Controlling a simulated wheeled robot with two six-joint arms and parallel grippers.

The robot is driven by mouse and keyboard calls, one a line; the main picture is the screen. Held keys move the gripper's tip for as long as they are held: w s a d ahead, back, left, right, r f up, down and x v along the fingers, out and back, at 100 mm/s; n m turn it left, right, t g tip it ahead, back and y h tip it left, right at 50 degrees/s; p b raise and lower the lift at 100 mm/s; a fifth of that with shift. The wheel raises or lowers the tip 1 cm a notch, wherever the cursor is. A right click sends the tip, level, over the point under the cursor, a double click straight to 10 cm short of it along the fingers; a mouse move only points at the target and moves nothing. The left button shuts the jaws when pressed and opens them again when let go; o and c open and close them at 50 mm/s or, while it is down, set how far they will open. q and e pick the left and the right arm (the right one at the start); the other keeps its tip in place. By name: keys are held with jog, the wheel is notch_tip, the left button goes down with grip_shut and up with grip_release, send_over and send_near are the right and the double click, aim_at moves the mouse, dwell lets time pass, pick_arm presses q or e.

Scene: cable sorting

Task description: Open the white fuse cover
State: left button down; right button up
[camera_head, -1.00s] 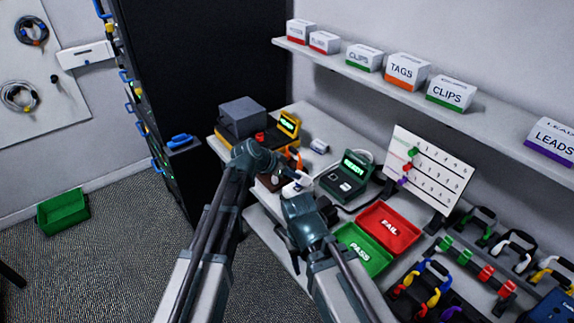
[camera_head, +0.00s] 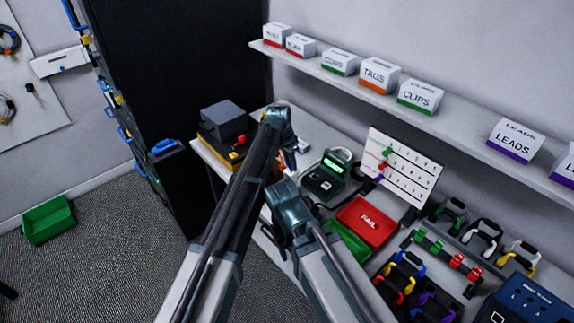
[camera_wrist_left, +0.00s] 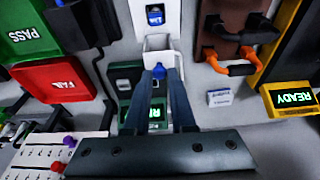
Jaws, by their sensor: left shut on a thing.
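In the left wrist view a white housing (camera_wrist_left: 172,18) with a blue insert stands upright in the picture. Joined or close to its near end is a white box-like part (camera_wrist_left: 158,43), which looks like the fuse cover; I cannot tell its exact angle. My left gripper (camera_wrist_left: 160,72) has its two dark fingers at this part's near edge, with a small blue piece showing between the tips. It is shut on what looks like the cover. In the head view my left arm hides most of this spot. My right wrist (camera_head: 285,195) is close by; its fingers do not show clearly.
A green tester (camera_head: 326,176) with a lit screen is beside the work spot. A red FAIL tray (camera_head: 367,222) and a green tray (camera_head: 346,241) lie to its right. A brown block with orange leads (camera_wrist_left: 232,30) and a yellow READY meter (camera_wrist_left: 291,100) are close.

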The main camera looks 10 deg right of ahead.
pick_arm(q)
jog(key=shift+w+d, duration=0.3)
jog(key=shift+d, duration=0.15)
jog(key=c, duration=0.8)
grip_release()
jog(key=shift+o, duration=0.2)
jog(key=shift+s+a, duration=0.1)
jog(key=shift+a+r+p, duration=0.15)
jog(key=shift+r+p, duration=0.4)
jog(key=shift+p, duration=0.1)
jog(key=p+v, duration=1.2)
jog(key=shift+r, duration=0.3)
